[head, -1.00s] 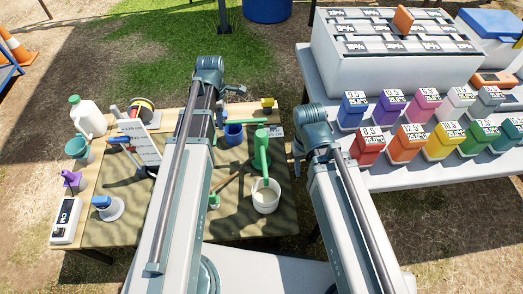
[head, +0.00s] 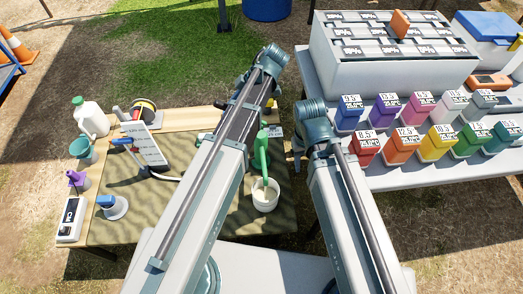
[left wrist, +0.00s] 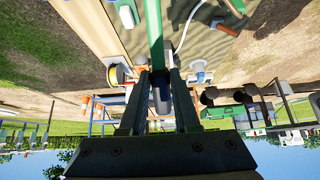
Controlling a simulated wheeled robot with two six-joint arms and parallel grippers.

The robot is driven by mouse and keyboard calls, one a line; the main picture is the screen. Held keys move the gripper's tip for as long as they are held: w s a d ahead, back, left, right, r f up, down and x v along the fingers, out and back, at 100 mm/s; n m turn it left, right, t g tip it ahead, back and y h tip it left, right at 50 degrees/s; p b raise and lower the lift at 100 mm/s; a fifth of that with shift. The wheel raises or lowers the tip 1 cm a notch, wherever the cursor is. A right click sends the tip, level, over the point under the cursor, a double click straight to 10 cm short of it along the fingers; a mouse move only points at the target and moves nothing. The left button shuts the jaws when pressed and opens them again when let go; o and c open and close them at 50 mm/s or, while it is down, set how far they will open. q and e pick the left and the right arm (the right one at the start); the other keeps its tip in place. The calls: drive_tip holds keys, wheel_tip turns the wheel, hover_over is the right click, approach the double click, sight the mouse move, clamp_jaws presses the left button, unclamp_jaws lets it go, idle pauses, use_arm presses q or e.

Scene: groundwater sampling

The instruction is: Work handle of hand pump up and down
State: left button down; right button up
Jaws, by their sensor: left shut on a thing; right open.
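The green hand pump (head: 262,152) stands on the table, with its spout over a white bucket (head: 265,198). My left arm hides the pump's handle in the head view. In the left wrist view my left gripper (left wrist: 160,77) is shut on the green handle (left wrist: 153,32), which runs from the top edge in between the fingers. In the head view the left fingers are mostly hidden by the arm. My right gripper (head: 297,160) is open, to the right of the pump and apart from it, near the gap between the tables; its fingers are small and partly hidden.
The cloth-covered table (head: 110,232) also holds a white jug (head: 92,120), a clipboard (head: 146,145), a teal funnel (head: 82,148) and a grey meter (head: 70,218). The right table carries colored labelled boxes (head: 407,145) and a large grey case (head: 390,68).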

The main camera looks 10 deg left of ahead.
use_arm(q)
drive_tip(key=shift+a+r, duration=0.1)
drive_tip(key=shift+a, duration=0.1)
drive_tip(key=shift+s+a, duration=0.1)
drive_tip(key=a+f+t+h+b, duration=0.2)
drive_tip(key=a+f+h+b, duration=0.1)
drive_tip(key=f+h, duration=0.4)
drive_tip(key=shift+s+a+f, duration=0.3)
drive_tip(key=shift+s+a, duration=0.15)
drive_tip(key=c, duration=0.6)
unclamp_jaws()
drive_tip(key=shift+o, duration=0.2)
drive_tip(key=shift+r, duration=0.1)
